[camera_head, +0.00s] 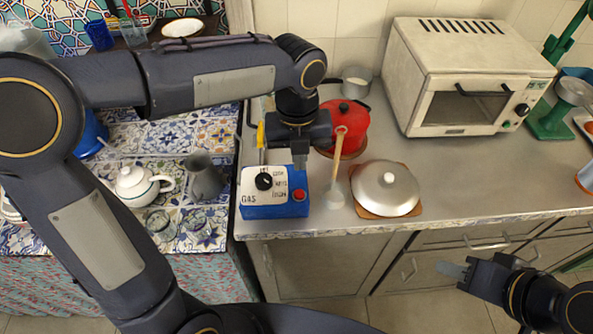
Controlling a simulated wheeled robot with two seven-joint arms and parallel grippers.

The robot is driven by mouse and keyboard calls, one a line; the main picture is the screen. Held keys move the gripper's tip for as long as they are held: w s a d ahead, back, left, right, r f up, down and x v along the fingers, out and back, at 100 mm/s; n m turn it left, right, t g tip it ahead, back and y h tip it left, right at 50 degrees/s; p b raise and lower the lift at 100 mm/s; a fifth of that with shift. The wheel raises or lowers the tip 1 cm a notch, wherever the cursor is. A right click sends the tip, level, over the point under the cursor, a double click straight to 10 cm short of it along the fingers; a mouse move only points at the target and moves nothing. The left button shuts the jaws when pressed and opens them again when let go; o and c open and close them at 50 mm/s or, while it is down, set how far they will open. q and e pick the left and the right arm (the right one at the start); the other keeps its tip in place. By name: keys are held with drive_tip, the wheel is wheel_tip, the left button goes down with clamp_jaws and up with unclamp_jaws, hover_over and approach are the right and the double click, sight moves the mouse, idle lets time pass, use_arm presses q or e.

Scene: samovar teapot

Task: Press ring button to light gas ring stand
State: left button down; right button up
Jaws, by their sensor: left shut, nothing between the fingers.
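A blue gas box (262,211) with a white top marked GAS sits near the counter's front edge. It has a black knob (264,181) and a red button (299,194) at its right side. My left gripper (300,161) is shut and empty, pointing down just above the back right of the box, near the red button. I cannot tell whether it touches. A red pot (346,128) stands behind, partly hidden by my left gripper; no flame shows. My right gripper (453,269) is apart, at the lower right in front of the drawers; its finger opening cannot be made out.
A ladle (336,190) and a silver domed lid (386,187) on a wooden board lie right of the box. A white toaster oven (464,80) stands at the back right. A white teapot (138,186) and grey pitcher (204,176) stand on the tiled table at left.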

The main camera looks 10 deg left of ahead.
use_arm(q)
drive_tip(key=shift+a+r, duration=0.15)
drive_tip(key=shift+r, duration=0.8)
drive_tip(key=shift+a+r, duration=0.1)
drive_tip(key=shift+r, duration=0.8)
